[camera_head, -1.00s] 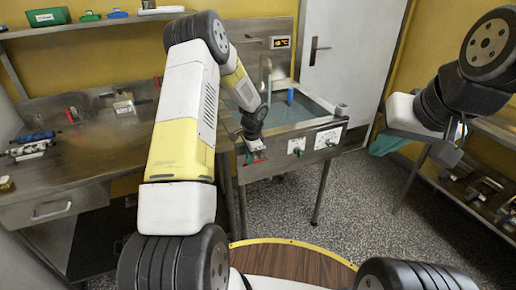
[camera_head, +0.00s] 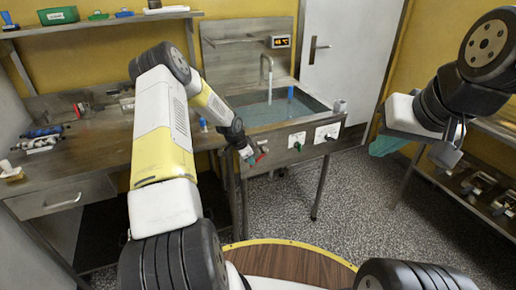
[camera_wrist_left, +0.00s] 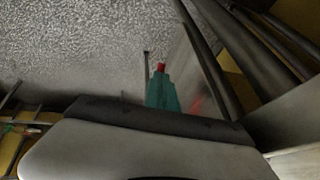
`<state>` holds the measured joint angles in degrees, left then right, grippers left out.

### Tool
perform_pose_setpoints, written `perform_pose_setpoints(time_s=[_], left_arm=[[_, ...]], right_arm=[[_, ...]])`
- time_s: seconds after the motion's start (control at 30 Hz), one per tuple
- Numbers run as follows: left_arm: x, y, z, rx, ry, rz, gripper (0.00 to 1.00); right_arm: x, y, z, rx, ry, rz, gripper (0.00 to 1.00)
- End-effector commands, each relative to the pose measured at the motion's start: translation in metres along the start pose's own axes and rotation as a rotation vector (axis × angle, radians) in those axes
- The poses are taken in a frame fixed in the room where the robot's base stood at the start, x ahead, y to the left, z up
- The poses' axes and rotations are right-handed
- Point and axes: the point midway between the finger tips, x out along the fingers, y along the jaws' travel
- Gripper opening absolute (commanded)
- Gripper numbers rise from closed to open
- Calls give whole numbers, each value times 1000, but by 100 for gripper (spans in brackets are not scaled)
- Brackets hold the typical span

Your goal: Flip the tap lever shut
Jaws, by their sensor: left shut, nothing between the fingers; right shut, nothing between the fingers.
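The tap lever appears as a small red piece (camera_head: 261,158) at the front left corner of the steel tank. My left gripper (camera_head: 251,158) is shut and empty right beside it, reaching down over the tank's left end. In the left wrist view the teal fingers (camera_wrist_left: 162,95) are together, with the red piece (camera_wrist_left: 161,67) at their tips. I cannot tell whether they touch it, or which way the lever points. The tap's body is mostly hidden. My right gripper (camera_head: 385,146), teal and partly hidden by its white hand, is shut and empty, away from the tank.
The steel tank (camera_head: 325,104) holds liquid, a spout (camera_head: 267,75) and a blue item (camera_head: 290,93). Its front carries panels with knobs (camera_head: 297,140). A steel bench (camera_head: 95,150) with tools stands at the left. A low shelf (camera_head: 465,180) is at the right. Speckled floor below is clear.

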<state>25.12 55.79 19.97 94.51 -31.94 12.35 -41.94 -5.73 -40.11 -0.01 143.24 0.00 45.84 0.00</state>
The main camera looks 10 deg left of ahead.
Motion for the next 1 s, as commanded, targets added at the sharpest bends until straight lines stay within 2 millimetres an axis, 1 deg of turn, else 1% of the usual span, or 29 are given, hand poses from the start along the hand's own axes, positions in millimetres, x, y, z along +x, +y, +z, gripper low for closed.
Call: perform_pose_setpoints(time_s=[0.23, 0.47, 0.7, 1.0], left_arm=[[18, 4, 4, -1, -3, 2, 0], [35, 8, 2, 0, -2, 2, 0], [50, 11, -3, 0, -3, 2, 0], [63, 13, -10, 0, -2, 1, 0]], right_arm=[[0, 0, 0, 0, 0, 0, 0], [0, 0, 0, 0, 0, 0, 0], [0, 0, 0, 0, 0, 0, 0], [0, 0, 0, 0, 0, 0, 0]])
